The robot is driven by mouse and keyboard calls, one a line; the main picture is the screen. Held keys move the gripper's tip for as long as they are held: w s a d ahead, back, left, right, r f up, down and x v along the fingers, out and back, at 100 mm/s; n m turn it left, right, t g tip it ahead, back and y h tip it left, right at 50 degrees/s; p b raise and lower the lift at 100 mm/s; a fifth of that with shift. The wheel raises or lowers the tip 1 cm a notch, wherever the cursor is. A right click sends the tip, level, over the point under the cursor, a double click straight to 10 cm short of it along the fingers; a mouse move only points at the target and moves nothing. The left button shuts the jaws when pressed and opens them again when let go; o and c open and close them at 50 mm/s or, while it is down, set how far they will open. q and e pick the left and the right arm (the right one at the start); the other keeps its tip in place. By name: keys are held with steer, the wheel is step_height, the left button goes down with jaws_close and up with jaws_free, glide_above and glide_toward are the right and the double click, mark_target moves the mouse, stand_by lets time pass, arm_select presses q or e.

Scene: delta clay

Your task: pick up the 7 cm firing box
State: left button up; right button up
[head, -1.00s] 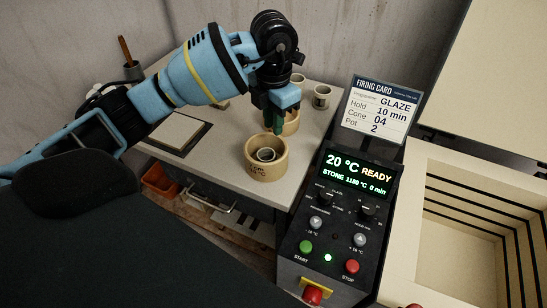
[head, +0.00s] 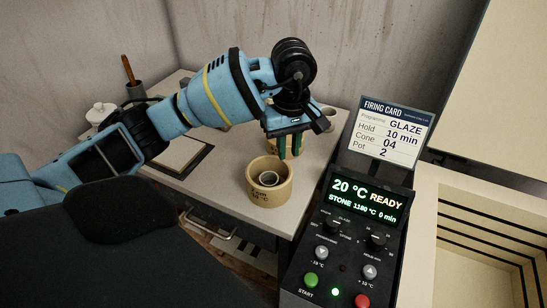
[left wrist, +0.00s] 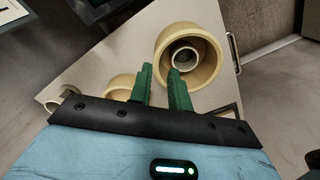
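A tan round firing box (head: 269,196) stands upright on the small table with a pale cup (head: 267,178) inside it. Its front lettering is too small to read surely. In the left wrist view, this box (left wrist: 165,55) and its cup (left wrist: 185,59) are just beyond my fingers. A second tan box (head: 303,148) stands behind it, partly hidden by my left gripper (head: 289,155). It shows in the left wrist view (left wrist: 120,86), partly behind the left finger. My left gripper (left wrist: 160,69) is open and empty between and above the boxes. My right gripper is out of view.
The control panel (head: 340,237) and firing card (head: 391,131) stand right of the table. The open kiln (head: 450,185) is farther right. A framed board (head: 183,156) lies on the table's left. A small cup (head: 328,113) stands behind the boxes.

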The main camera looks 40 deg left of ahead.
mark_target(289, 166)
arm_select(q)
steer(key=shift+w+d+f, duration=0.1)
steer(key=shift+w+f, duration=0.05)
steer(key=shift+f, duration=3.75)
jaws_close()
